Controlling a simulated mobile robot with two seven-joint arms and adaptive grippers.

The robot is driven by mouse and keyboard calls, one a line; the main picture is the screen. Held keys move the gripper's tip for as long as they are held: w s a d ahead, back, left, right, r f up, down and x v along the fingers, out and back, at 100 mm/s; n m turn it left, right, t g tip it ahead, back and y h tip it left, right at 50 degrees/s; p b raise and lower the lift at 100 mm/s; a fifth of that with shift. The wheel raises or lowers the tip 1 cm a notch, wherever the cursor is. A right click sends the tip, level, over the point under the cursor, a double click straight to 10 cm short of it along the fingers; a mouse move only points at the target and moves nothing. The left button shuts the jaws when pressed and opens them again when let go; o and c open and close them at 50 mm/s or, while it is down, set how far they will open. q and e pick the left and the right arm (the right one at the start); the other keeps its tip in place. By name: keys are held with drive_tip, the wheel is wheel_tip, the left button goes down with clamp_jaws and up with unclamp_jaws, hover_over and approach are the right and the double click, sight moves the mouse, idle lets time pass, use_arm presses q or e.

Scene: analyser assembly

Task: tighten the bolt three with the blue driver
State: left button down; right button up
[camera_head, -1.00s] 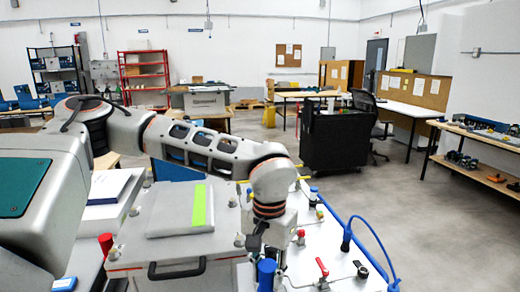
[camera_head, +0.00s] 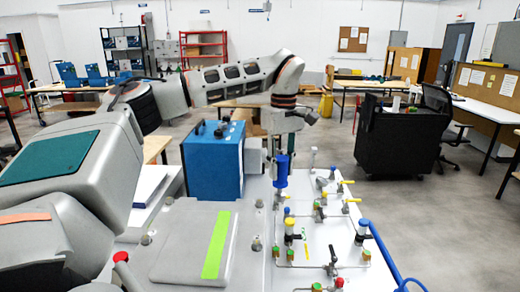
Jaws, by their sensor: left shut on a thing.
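The blue driver (camera_head: 281,171) hangs upright below my left gripper (camera_head: 279,152), which is shut on its top end. Its thin lower end is over the strip between the grey cover and the white panel. I cannot tell whether its tip touches anything. Several small bolts show on the grey base around the cover: one bolt (camera_head: 256,244) at the cover's right, another (camera_head: 259,203) behind it, and others (camera_head: 145,239) at the left. None has a readable number, so I cannot tell which is bolt three. My right gripper is not in view.
The grey cover (camera_head: 180,250) with a green strip lies in front. A blue box (camera_head: 213,165) stands behind it. The white panel (camera_head: 335,240) at the right carries valves and fittings, with a blue hose (camera_head: 385,260) at its edge. A red handle (camera_head: 121,257) is at lower left.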

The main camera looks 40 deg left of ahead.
use_arm(q)
drive_tip(key=a+r+n, duration=0.3)
drive_tip(key=a+n, duration=0.4)
drive_tip(key=shift+s+a+f, duration=0.1)
drive_tip(key=shift+s+f, duration=0.05)
drive_tip(key=shift+f, duration=1.15)
drive_tip(key=shift+s+a+f, duration=0.1)
drive_tip(key=shift+s+f, duration=0.05)
drive_tip(key=shift+f, duration=1.1)
drive_tip(key=shift+d+f, duration=0.1)
drive_tip(key=shift+f, duration=1.2)
